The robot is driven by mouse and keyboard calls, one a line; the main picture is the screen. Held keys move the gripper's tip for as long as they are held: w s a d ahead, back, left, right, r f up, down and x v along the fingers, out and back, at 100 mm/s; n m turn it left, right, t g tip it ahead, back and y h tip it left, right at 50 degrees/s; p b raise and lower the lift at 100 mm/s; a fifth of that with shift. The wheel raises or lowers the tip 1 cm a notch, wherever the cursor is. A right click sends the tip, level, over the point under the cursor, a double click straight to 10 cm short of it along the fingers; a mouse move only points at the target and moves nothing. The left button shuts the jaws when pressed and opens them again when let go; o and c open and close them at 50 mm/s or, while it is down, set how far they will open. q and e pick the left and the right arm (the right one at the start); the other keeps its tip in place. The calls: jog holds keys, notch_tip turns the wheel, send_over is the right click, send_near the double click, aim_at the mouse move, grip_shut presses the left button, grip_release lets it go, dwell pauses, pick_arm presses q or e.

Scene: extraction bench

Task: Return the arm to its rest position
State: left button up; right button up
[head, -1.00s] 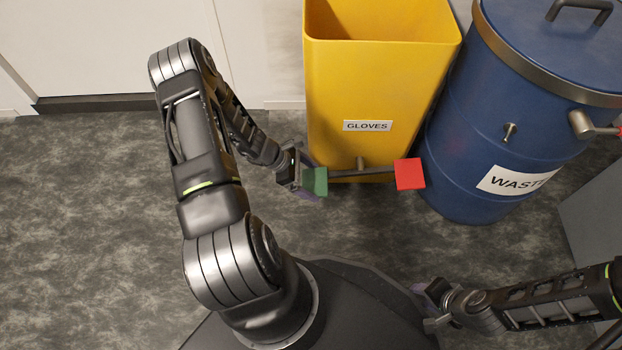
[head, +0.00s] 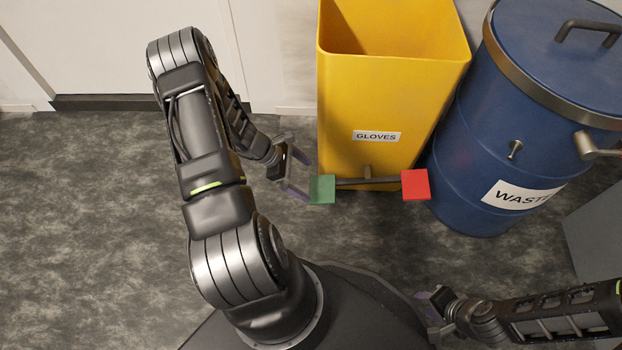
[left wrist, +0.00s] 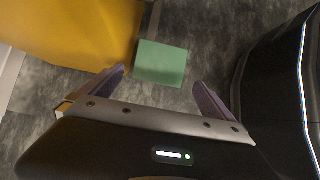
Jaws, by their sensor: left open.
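My left gripper (head: 300,180) is open and empty in the head view, just left of the green pad (head: 321,189). The pad is the left end of a dark bar (head: 365,182) at the foot of the yellow bin, with a red pad (head: 415,184) at its right end. In the left wrist view the two fingers of my left gripper (left wrist: 159,78) are spread wide, and the green pad (left wrist: 161,63) shows in line with the gap between them. My right gripper (head: 437,308) is low at the right in the head view; its jaw opening is unclear.
The yellow bin (head: 350,90) labelled GLOVES stands ahead of my left gripper. A blue drum (head: 480,130) with a WASTE label stands to its right, and a grey cabinet (head: 600,225) is at the right edge. The floor (head: 80,220) at the left is clear.

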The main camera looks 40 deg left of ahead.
pick_arm(q)
jog(key=shift+s+a+r, duration=0.1)
jog(key=shift+r, duration=0.05)
dwell(0.4)
jog(key=s+d+r+m+g+y, duration=0.1)
jog(key=s+d+m, duration=0.2)
jog(key=d+m, duration=0.6)
jog(key=s+d+r+m+g+p, duration=0.1)
jog(key=s+d+m, duration=0.2)
jog(key=d+m, duration=0.6)
jog(key=s+d+r+m+g+y, duration=0.1)
jog(key=s+d+m, duration=0.35)
jog(key=d, duration=0.75)
notch_tip(320, 180, up, 31)
jog(key=d+m+p, duration=0.1)
jog(key=p, duration=3)
jog(key=shift+s+g, duration=0.2)
jog(key=shift+g, duration=0.2)
pick_arm(e)
notch_tip(320, 180, up, 32)
jog(key=s+a, duration=0.1)
jog(key=s, duration=0.1)
jog(key=shift+s+a+r+g, duration=0.2)
jog(key=shift+s+a+g, duration=0.1)
jog(key=shift+a, duration=0.1)
